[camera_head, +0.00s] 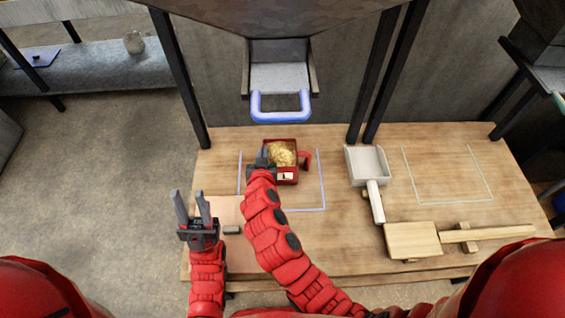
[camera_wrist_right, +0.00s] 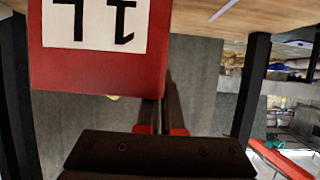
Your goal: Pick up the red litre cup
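The red litre cup (camera_head: 294,176) is a square red box holding yellow grain, inside the blue outline on the table. Its handle (camera_head: 305,158) points right. My right gripper (camera_head: 264,158) is at the cup's left side. The right wrist view shows the cup's red face (camera_wrist_right: 100,68) large and upside down, with a white 1L label. A dark finger (camera_wrist_right: 167,105) runs close along the cup's edge. The other finger is not clear, so I cannot tell whether it grips.
A chute with a blue-rimmed mouth (camera_head: 281,105) hangs behind the cup. A white scoop (camera_head: 367,165) and a wooden mallet-like tool (camera_head: 412,240) lie to the right. The table inside the white outline (camera_head: 448,174) is clear.

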